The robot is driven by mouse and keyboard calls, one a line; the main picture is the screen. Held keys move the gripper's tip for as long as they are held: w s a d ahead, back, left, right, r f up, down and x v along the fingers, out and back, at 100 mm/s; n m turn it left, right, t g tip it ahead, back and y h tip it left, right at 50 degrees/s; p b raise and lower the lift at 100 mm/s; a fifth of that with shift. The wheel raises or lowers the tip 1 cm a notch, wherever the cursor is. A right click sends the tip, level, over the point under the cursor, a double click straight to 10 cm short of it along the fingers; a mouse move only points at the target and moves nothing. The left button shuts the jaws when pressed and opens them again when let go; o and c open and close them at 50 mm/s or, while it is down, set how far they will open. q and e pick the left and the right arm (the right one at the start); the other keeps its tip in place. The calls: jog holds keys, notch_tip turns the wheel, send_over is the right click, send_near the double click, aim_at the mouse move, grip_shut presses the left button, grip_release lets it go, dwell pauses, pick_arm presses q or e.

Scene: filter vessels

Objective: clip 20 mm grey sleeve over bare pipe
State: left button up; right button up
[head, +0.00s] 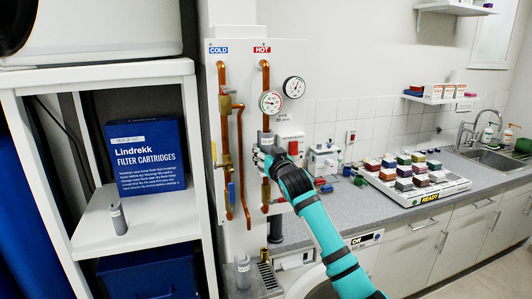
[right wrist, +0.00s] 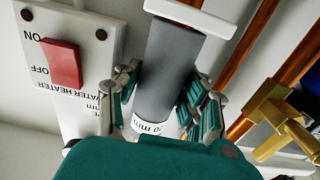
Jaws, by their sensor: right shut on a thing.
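My right gripper (head: 266,150) is at the hot pipe (head: 265,85) on the white panel. Its fingers (right wrist: 163,100) are shut on a grey sleeve (right wrist: 170,65) marked 20 mm, one on each side. In the head view the sleeve (head: 265,139) stands upright, in line with the hot pipe. My left gripper is out of view.
Other grey sleeves stand on the shelf (head: 117,218) and below the panel (head: 243,271). A red heater switch (right wrist: 62,63) and a brass valve (right wrist: 270,115) flank the gripper. Gauges (head: 271,102) sit above. The counter holds a tray of coloured blocks (head: 412,197).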

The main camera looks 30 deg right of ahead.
jog(key=shift+f, duration=0.1)
jog(key=o, duration=1)
jog(key=shift+a, duration=0.15)
